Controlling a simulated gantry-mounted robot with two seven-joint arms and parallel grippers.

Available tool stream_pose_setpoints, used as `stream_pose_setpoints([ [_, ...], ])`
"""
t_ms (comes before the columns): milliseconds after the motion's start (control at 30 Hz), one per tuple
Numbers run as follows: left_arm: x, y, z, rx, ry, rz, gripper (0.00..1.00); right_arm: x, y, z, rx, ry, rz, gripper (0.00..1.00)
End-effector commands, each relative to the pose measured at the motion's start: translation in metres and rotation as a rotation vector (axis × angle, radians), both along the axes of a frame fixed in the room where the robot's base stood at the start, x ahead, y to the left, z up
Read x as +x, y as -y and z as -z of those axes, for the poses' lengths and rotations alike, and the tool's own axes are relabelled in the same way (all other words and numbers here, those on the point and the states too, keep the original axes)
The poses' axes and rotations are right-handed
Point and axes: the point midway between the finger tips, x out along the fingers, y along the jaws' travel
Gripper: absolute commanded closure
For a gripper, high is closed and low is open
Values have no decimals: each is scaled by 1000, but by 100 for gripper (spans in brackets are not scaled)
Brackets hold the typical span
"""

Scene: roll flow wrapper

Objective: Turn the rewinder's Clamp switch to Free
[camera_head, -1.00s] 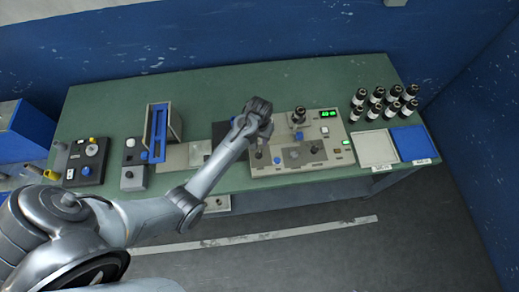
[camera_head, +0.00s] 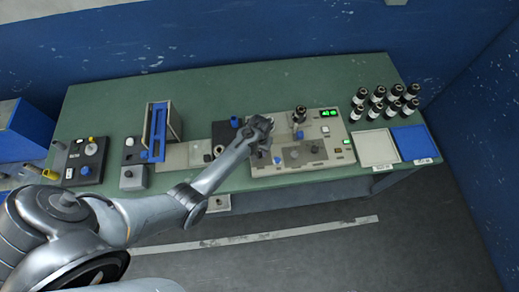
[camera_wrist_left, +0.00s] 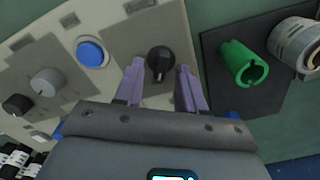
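The beige control panel (camera_head: 330,155) stands at the right part of the green bench. In the left wrist view, a black rotary switch knob (camera_wrist_left: 161,60) with a pale pointer mark sits on the panel (camera_wrist_left: 115,20); its label is too small to read, so I cannot tell if it is the Clamp switch. My left gripper (camera_wrist_left: 159,78) is open, its two purple fingers on either side of this knob; I cannot tell whether they touch it. In the head view, my left gripper (camera_head: 262,128) is over the panel's left side and hides the knob. My right gripper is not in view.
Beside the knob are a blue button (camera_wrist_left: 91,53) and a grey knob (camera_wrist_left: 47,82). A black plate with a green core (camera_wrist_left: 242,65) lies on the other side. A column (camera_head: 299,118) rises from the panel. Several black-capped bottles (camera_head: 377,95) and two trays (camera_head: 376,148) stand at right.

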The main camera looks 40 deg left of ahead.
Motion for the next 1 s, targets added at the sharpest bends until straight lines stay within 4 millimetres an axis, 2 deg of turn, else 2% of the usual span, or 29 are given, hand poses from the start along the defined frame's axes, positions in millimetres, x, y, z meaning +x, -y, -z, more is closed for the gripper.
stream_pose_setpoints([
  [167, 0, 0, 0, 0, 0, 0, 61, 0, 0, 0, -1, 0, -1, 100],
  [400, 0, 0, 0, 0, 0, 0, 97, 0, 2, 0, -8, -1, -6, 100],
  [433, 0, 0, 0, 0, 0, 0, 100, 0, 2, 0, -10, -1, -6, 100],
  [767, 0, 0, -1, 0, -1, -18, 100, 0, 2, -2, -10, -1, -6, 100],
  [1000, 0, 0, -3, 0, -1, -118, 100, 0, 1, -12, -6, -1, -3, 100],
])
